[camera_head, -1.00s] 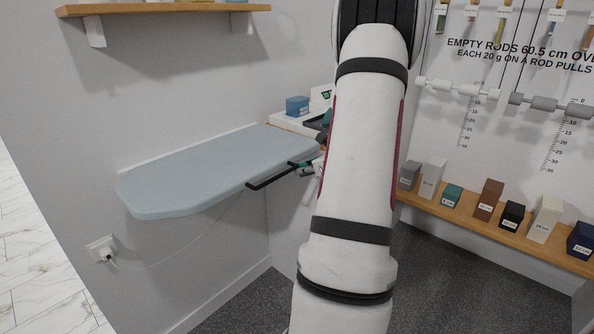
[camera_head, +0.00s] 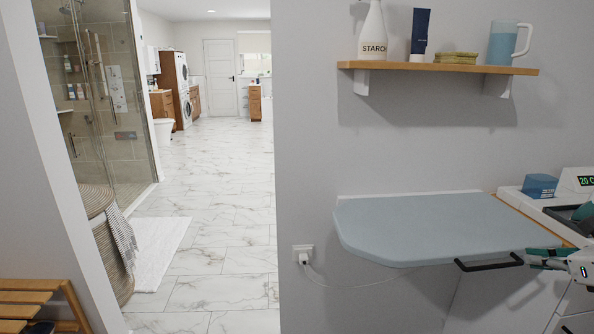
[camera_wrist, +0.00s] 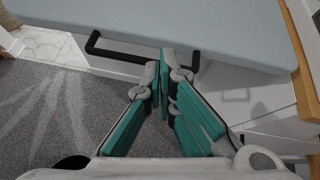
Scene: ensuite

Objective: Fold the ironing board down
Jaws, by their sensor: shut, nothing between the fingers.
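The ironing board (camera_head: 440,225) is a pale blue-grey panel standing out flat and level from the grey wall. A black bar handle (camera_head: 490,264) hangs at its front edge. In the wrist view the board (camera_wrist: 220,25) crosses the top, with the handle (camera_wrist: 118,52) below its edge. My gripper (camera_head: 532,256), with teal finger pads, is at the handle's right end in the head view. In the wrist view my gripper (camera_wrist: 164,62) is shut and empty, its tips overlapping the handle's right part. I cannot tell whether they touch it.
A wooden shelf (camera_head: 440,68) with a starch bottle, a tube and a jug is above the board. A white counter with a blue block (camera_head: 540,186) stands right. A plug and cord (camera_head: 304,256) are on the wall below. Grey carpet (camera_wrist: 60,110) lies open below the handle.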

